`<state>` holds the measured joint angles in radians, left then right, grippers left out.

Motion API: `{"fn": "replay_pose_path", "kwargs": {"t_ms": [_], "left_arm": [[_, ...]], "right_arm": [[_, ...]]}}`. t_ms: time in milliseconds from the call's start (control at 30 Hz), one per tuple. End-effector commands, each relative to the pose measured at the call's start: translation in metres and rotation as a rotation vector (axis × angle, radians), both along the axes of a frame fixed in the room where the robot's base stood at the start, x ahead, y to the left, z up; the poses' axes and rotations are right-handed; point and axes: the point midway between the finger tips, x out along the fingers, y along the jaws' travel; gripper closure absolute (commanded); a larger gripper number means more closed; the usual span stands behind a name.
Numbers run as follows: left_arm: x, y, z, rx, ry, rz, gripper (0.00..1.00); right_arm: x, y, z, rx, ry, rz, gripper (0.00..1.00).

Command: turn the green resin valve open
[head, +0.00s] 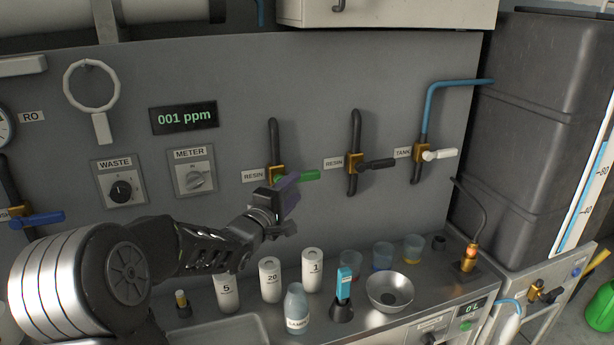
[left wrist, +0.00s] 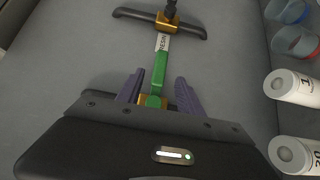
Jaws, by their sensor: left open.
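The green resin valve handle (head: 312,176) points right from its brass body (head: 276,176), across the upright black pipe, beside a RESIN label (head: 253,175). My left gripper (head: 292,186), with purple fingers, is at this valve and covers part of it in the head view. In the left wrist view the green handle (left wrist: 159,72) runs between the two open, spread fingers of my left gripper (left wrist: 160,80), with a gap on each side. The brass body is mostly hidden behind the gripper housing there. My right gripper is not in view.
A second resin valve with a black handle (head: 377,164) and a tank valve with a white handle (head: 440,155) are to the right. White bottles (head: 271,280), a blue-capped probe (head: 343,284) and a metal bowl (head: 390,291) stand on the counter below. The meter reads 001 ppm (head: 184,117).

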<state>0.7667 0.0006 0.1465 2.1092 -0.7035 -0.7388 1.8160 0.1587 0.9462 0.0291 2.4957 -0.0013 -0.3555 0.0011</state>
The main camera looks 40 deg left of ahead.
Motion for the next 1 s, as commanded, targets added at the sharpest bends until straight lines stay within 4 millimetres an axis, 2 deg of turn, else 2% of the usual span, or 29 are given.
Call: {"fn": "replay_pose_path", "kwargs": {"t_ms": [167, 500, 633, 867, 1000], "left_arm": [[0.018, 0.003, 0.001, -0.001, 0.000, -0.002, 0.56], [0.066, 0.011, 0.001, -0.001, 0.000, -0.001, 0.56], [0.073, 0.013, 0.000, 0.000, 0.000, 0.000, 0.56], [0.074, 0.013, 0.000, 0.000, 0.000, 0.001, 0.56], [0.073, 0.013, 0.000, 0.000, 0.000, 0.001, 0.66]], "right_arm": [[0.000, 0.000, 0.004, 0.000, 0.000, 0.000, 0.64], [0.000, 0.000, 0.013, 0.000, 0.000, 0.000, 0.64], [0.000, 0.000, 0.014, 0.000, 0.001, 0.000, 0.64], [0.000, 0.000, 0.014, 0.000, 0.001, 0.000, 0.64], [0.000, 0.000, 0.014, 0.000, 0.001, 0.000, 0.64]]}}
